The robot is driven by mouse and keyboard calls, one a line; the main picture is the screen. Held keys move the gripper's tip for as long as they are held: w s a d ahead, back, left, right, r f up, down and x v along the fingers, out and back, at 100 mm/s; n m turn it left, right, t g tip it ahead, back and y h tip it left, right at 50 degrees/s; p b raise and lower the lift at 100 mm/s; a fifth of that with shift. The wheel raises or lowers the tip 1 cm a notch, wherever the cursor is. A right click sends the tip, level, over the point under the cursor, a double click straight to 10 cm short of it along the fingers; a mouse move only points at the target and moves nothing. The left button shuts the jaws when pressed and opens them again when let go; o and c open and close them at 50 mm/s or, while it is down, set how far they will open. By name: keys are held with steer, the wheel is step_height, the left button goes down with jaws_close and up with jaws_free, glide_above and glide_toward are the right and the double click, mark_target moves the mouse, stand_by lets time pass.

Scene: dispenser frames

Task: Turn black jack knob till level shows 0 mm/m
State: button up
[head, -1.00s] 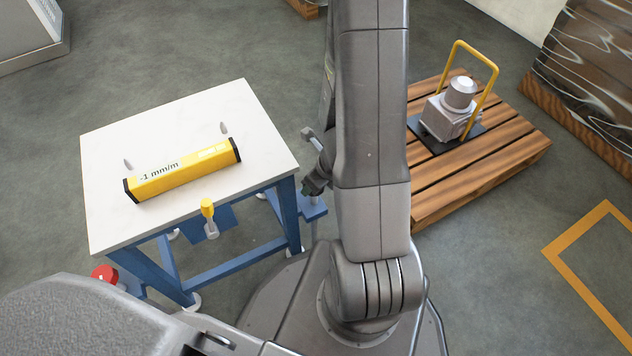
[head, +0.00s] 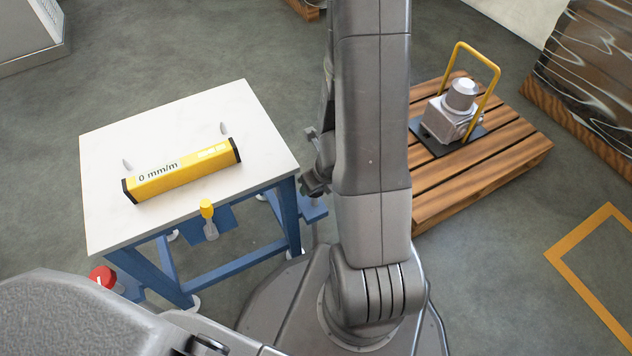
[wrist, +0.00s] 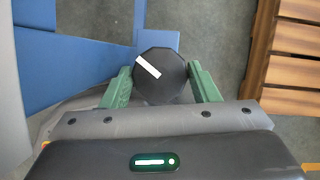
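The yellow level (head: 185,173) with black ends lies on the white tabletop (head: 120,225); its display reads 0 mm/m. The black jack knob (wrist: 165,86) is eight-sided, with a white mark pointing to the upper left in the wrist view. My gripper (wrist: 161,72) has its green fingers on both sides of the knob, against its left and right edges, and appears shut on it. In the head view my gripper (head: 313,186) is by the table's right front leg, partly behind my arm, and the knob cannot be made out.
The table has a blue frame (head: 290,215). A wooden pallet (head: 435,205) carrying a grey machine (head: 440,122) stands to the right.

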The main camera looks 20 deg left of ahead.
steer(key=o, duration=0.3)
steer(key=shift+o, duration=0.2)
